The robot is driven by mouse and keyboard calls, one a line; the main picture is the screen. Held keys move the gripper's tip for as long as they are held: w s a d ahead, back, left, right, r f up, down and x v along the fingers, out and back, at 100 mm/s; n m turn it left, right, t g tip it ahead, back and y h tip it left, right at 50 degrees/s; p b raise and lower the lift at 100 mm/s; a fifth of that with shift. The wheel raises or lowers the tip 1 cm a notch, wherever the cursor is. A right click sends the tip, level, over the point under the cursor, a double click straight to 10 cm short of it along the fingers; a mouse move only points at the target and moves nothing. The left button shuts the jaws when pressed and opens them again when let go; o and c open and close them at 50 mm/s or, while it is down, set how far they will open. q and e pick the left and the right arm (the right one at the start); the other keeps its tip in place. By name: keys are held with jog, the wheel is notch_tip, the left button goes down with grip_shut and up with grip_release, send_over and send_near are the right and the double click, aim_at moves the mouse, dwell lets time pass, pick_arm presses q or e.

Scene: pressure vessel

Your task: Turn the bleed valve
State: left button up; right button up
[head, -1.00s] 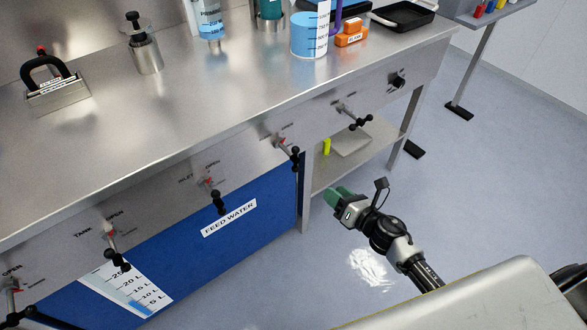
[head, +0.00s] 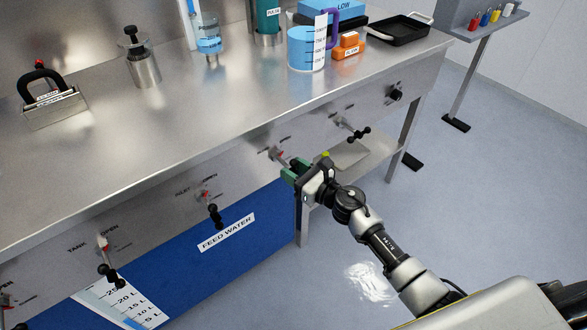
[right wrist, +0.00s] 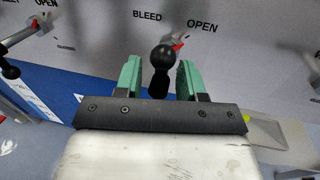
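The bleed valve's black ball-ended handle (right wrist: 161,62) stands between the two green fingers of my right gripper (right wrist: 160,80) in the right wrist view. The fingers are open, with a gap on each side of the handle. The labels BLEED and OPEN are on the steel panel just beyond, and a red part shows beside the ball. In the head view my right gripper (head: 295,172) is at the panel front, and the bleed valve's red part (head: 278,154) shows just past its fingertips; the gripper hides the handle there. My left gripper is not in view.
Similar valves line the panel: inlet (head: 213,212) and tank (head: 108,270) to the left, another (head: 356,131) to the right. A blue FEED WATER tank (head: 245,250) is below. A steel worktop (head: 200,130) overhangs the panel. Open floor lies to the right.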

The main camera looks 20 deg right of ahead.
jog(key=shift+w+a, duration=0.1)
jog(key=shift+w, duration=0.05)
jog(key=shift+c, duration=0.3)
grip_shut()
